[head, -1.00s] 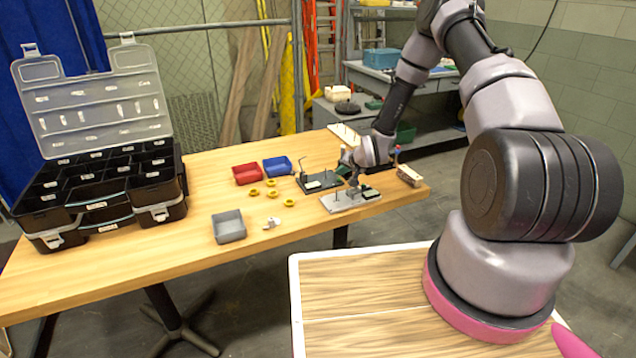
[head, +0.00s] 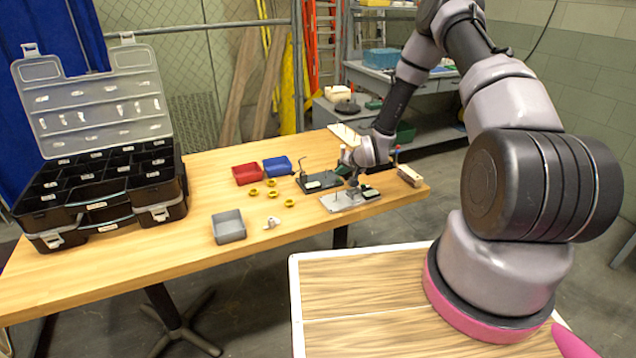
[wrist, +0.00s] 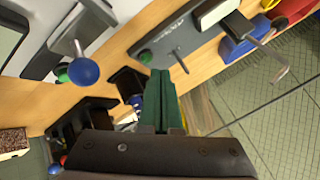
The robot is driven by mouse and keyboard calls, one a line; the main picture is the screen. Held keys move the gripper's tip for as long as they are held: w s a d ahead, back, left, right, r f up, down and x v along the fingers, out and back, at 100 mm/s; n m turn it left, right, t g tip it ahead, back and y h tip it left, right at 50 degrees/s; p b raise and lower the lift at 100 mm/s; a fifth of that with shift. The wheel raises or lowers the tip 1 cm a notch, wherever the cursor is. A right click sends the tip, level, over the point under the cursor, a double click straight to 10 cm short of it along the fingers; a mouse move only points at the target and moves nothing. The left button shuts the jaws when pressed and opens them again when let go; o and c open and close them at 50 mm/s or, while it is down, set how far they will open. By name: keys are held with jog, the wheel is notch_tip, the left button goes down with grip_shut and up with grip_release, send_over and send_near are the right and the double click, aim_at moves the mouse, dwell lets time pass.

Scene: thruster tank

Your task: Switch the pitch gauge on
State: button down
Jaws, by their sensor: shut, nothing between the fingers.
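Two small gauge fixtures stand near the right end of the wooden table: one on a dark base (head: 312,185) and one on a light grey plate (head: 340,203). I cannot tell which is the pitch gauge. In the wrist view, the dark base (wrist: 160,42) has small unreadable lettering, a green knob (wrist: 146,57) and a thin metal pin. A blue ball on a rod (wrist: 84,72) shows at upper left, beside another green knob (wrist: 62,73). My gripper (wrist: 158,80) has its green fingers together, empty, just beside the dark base. In the head view it is above the fixtures, its tips partly hidden.
A red bin (head: 247,174), a blue bin (head: 278,167) and a grey bin (head: 229,227) stand to the left, with several yellow rings among them. An open black organiser (head: 100,190) fills the table's left end. A small block (head: 409,175) sits at the right edge.

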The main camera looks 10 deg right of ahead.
aim_at(340, 183)
jog(key=shift+f, duration=0.45)
jog(key=shift+f, duration=0.2)
dwell(0.3)
jog(key=shift+r, duration=0.7)
jog(key=shift+r, duration=3)
